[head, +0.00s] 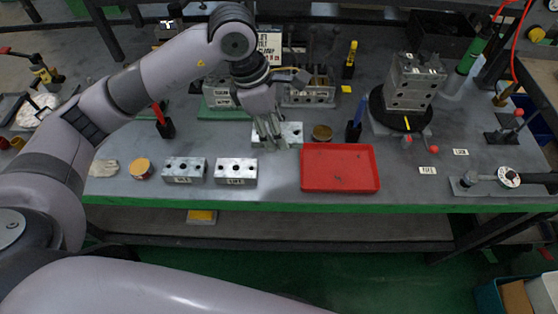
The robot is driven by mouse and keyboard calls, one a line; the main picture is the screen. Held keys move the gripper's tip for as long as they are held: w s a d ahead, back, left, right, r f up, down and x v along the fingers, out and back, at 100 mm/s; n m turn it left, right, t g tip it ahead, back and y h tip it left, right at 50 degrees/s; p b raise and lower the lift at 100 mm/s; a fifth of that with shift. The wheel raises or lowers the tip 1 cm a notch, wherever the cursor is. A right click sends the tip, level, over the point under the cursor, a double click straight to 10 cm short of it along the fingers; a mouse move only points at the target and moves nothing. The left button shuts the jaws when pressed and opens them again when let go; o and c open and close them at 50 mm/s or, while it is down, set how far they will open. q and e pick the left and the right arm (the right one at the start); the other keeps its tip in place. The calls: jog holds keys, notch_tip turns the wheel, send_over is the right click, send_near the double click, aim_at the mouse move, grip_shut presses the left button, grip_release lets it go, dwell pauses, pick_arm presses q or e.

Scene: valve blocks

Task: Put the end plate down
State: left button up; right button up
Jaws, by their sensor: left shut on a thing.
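My left gripper (270,139) is over the middle of the workbench, fingers pointing down. It is shut on a pale grey metal plate with holes, which I take to be the end plate (292,132). The fingers hide part of the plate. The plate is level and at or just above the bench top; I cannot tell whether it touches. My right gripper is not in view.
Two labelled grey blocks (184,170) (236,171) lie at the front left. A red tray (340,168) is at the front, right of the plate. A brown round tin (322,132) and a blue-handled upright tool (354,131) stand nearby. A block stack (414,82) stands on a black turntable.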

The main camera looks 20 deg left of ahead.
pick_arm(q)
notch_tip(320, 180, down, 12)
jog(key=shift+d+r+p, duration=0.1)
jog(key=shift+d+p, duration=0.05)
jog(key=shift+p, duration=0.65)
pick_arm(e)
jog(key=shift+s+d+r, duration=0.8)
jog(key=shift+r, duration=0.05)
pick_arm(q)
jog(key=shift+s+f+b, duration=0.1)
jog(key=shift+f+b, duration=0.6)
jog(key=shift+b, duration=0.1)
jog(key=o, duration=1.4)
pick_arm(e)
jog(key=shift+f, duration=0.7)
pick_arm(q)
jog(key=shift+r, duration=0.1)
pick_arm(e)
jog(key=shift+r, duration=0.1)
